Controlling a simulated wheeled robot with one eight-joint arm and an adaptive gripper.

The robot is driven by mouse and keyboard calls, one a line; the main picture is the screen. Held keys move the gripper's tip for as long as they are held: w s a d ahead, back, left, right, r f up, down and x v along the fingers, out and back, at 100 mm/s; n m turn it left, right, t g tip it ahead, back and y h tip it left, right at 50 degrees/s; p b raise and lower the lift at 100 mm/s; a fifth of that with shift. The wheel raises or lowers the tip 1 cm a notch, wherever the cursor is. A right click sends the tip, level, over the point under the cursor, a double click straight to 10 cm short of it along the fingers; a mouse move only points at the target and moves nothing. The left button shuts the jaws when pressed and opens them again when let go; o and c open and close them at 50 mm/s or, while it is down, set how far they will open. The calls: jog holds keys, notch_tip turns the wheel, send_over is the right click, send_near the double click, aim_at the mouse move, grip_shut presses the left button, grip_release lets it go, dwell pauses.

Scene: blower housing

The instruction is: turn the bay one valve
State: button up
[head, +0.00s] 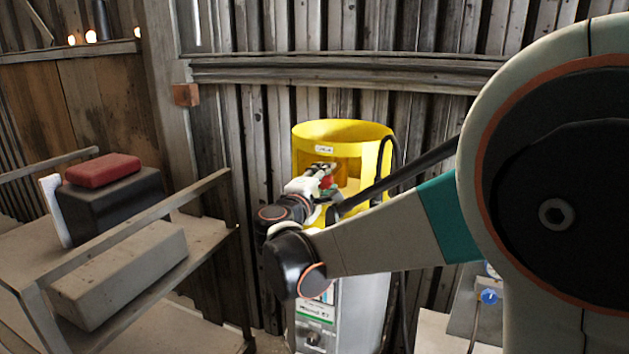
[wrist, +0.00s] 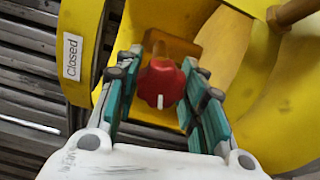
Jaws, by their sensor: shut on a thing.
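The valve is a red knob (wrist: 161,83) with a white mark at its lower edge, in the yellow housing (wrist: 85,30). My gripper (wrist: 163,76) is around the knob, with teal-padded fingers on its left and right, and is shut on it. A white label reading "Closed" (wrist: 72,57) is on the yellow rim to the left. In the head view, a little of the red knob (head: 327,182) shows beside my gripper (head: 321,170), inside the opening of the yellow housing (head: 345,133). My arm hides part of the housing.
A cart (head: 205,187) at left carries a black box (head: 110,205), a red case (head: 102,170) and a grey block (head: 120,275). A grey cabinet (head: 355,310) stands below the housing. A blue knob (head: 489,296) shows lower right. A plank wall (head: 240,120) is behind.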

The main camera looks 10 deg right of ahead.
jog(key=o, duration=1.1)
jog(key=shift+a, duration=0.1)
